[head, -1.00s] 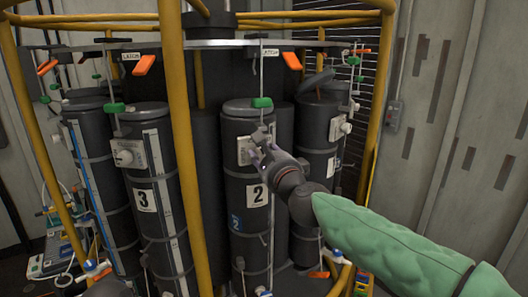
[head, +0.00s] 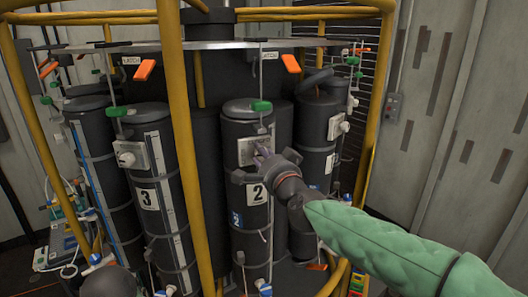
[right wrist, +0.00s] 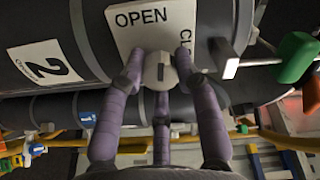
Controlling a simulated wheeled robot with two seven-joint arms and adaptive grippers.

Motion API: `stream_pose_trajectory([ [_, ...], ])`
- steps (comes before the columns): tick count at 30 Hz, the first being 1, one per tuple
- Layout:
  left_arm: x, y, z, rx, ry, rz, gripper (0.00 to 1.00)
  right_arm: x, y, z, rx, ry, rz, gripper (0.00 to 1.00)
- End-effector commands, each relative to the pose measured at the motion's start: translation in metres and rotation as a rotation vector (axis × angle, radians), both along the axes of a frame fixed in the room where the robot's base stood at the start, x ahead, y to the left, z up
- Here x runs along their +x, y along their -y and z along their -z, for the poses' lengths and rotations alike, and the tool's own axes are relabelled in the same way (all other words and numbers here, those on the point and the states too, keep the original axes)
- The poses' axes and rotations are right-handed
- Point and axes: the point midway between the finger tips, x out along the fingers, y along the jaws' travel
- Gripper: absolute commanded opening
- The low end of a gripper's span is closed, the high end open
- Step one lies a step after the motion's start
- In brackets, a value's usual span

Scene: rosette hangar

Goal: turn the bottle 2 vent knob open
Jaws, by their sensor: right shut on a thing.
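Bottle 2 (head: 237,215) is a tall dark cylinder on the rack, with a "2" label (head: 258,193) below its pale vent plate (head: 248,150). In the right wrist view the plate (right wrist: 140,22) reads OPEN, with another word partly hidden at its right. The vent knob (right wrist: 160,70) is a pale round knob with a dark slot mark, at the plate's lower edge in that view. My right gripper (head: 262,152) is shut on the knob, its purple fingers (right wrist: 160,82) around it. In the head view the fingers hide the knob.
Bottle 3 (head: 150,205) stands to the left with its own knob. Yellow rack posts (head: 182,130) stand left and right of bottle 2. A green handle (head: 261,106) hangs above it. Orange latch handles (head: 145,70) line the rack's top.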

Motion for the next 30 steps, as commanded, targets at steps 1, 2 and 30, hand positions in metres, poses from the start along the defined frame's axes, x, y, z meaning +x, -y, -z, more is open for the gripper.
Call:
stream_pose_trajectory([
  [1,0.0,0.0,-0.0037,0.0,0.0,0.0,0.0,-0.0007,-0.0019,-0.0005,-0.033,0.009,-0.004,0.0],
  [2,0.0,0.0,-0.0047,0.0,0.0,0.0,0.0,-0.0007,-0.0019,-0.0001,-0.052,0.017,-0.004,0.0],
  [30,0.0,0.0,-0.0133,0.0,0.0,0.0,0.0,-0.0006,-0.0032,0.0078,-0.243,0.08,-0.009,0.0],
])
